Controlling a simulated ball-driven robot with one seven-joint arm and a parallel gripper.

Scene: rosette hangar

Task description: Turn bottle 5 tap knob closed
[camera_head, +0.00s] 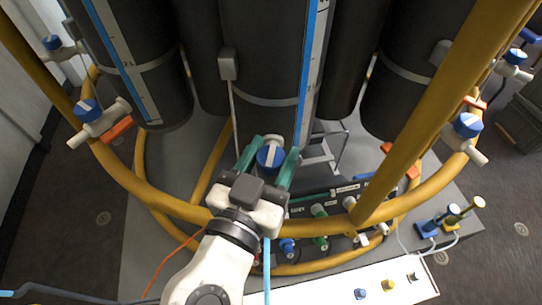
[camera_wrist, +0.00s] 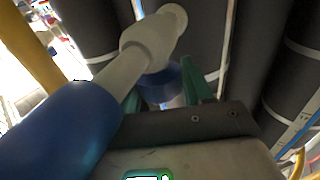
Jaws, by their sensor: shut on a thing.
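My gripper (camera_head: 269,160) reaches up from the bottom centre in the head view. Its green fingers lie on either side of a blue tap knob (camera_head: 270,156) with a white bar across its face. They are shut on this knob, in front of the middle black bottle (camera_head: 262,50). The white bar points nearly straight up in the picture, tilted slightly right. In the wrist view the green fingers (camera_wrist: 175,85) flank the blue knob, and the white tap body (camera_wrist: 150,42) rises behind it. I see no readable bottle number.
Yellow rails (camera_head: 165,200) ring the bottles and cross near my gripper. Other blue-knobbed taps sit at left (camera_head: 88,110) and right (camera_head: 467,125). A panel with coloured fittings (camera_head: 320,225) lies right of my wrist. A blurred blue shape (camera_wrist: 60,140) fills the wrist view's left.

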